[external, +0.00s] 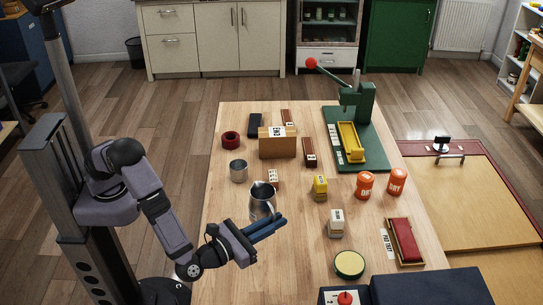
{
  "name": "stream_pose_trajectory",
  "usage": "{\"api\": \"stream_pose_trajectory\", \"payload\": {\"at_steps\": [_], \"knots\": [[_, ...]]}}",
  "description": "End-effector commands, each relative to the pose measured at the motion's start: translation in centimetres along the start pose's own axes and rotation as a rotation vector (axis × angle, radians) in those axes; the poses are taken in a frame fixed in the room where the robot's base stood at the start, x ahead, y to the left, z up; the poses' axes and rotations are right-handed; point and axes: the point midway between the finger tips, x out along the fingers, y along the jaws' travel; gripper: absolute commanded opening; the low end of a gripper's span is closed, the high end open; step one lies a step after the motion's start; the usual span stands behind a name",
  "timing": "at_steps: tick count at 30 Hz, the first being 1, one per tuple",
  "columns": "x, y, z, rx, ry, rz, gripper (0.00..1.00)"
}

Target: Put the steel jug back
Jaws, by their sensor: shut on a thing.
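The steel jug (262,196) is a shiny metal pitcher, upright near the left front part of the wooden table. My gripper (268,227) reaches in from the lower left, with its dark blue fingers at the jug's lower near side. It is shut on the jug; the fingers hide the jug's base, so I cannot tell whether it touches the table or where exactly it is gripped.
A round tin (349,264) is in front.

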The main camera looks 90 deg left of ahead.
Motion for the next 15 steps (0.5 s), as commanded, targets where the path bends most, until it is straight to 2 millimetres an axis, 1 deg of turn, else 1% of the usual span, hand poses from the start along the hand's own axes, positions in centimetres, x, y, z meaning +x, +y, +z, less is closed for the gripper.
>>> {"api": "stream_pose_trajectory", "payload": {"at_steps": [3, 8, 12, 15], "knots": [[0.0, 0.0, -1.8, 0.006, -0.001, 0.0, 0.0], [0.0, -0.2, -3.9, 0.003, -0.001, 0.0, 0.0], [0.0, -0.2, -4.7, 0.001, -0.002, 0.0, 0.0], [0.0, -0.3, -4.7, 0.0, -0.002, 0.0, 0.0]]}}
